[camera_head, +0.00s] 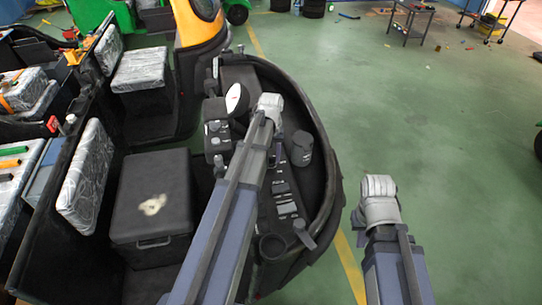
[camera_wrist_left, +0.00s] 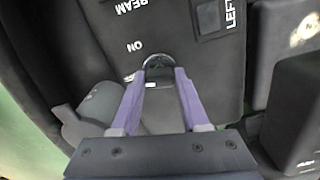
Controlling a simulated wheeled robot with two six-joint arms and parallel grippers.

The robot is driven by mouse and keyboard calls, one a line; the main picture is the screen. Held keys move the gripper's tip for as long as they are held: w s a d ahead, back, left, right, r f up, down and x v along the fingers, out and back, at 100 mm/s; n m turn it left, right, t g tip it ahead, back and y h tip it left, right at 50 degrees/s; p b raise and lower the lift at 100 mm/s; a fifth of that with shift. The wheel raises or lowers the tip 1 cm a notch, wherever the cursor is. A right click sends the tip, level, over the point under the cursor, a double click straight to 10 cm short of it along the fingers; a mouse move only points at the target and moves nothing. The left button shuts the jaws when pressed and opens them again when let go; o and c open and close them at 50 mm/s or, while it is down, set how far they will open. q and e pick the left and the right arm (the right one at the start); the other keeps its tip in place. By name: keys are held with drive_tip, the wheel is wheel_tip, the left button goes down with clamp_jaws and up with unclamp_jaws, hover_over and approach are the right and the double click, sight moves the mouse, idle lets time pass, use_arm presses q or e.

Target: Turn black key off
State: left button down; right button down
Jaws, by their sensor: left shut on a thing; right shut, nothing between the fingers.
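My left arm reaches over the dark dashboard (camera_head: 281,190) of the rickshaw, and its gripper (camera_head: 270,104) is at the upper part of the panel. In the left wrist view the two fingers (camera_wrist_left: 160,76) are closed in at a round switch with a shiny rim (camera_wrist_left: 157,60), shut on the black key, which is mostly hidden between the tips. White "ON" lettering shows beside the switch. In the head view my left gripper hides the key. My right gripper (camera_head: 378,188) is shut and empty, over the green floor to the right of the rickshaw.
A dark cylinder (camera_head: 302,148) and a row of switches (camera_head: 287,205) lie on the dashboard. A black seat box (camera_head: 152,200) stands left of my left arm. The green floor (camera_head: 450,130) on the right is mostly open, with a small table (camera_head: 411,12) far back.

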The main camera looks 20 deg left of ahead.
sight(271, 156)
use_arm(q)
drive_tip(key=shift+n, duration=1.1)
drive_tip(key=shift+c, duration=2)
unclamp_jaws()
wheel_tip(271, 156, up, 8)
drive_tip(key=p, duration=0.8)
drive_tip(key=shift+f, duration=0.1)
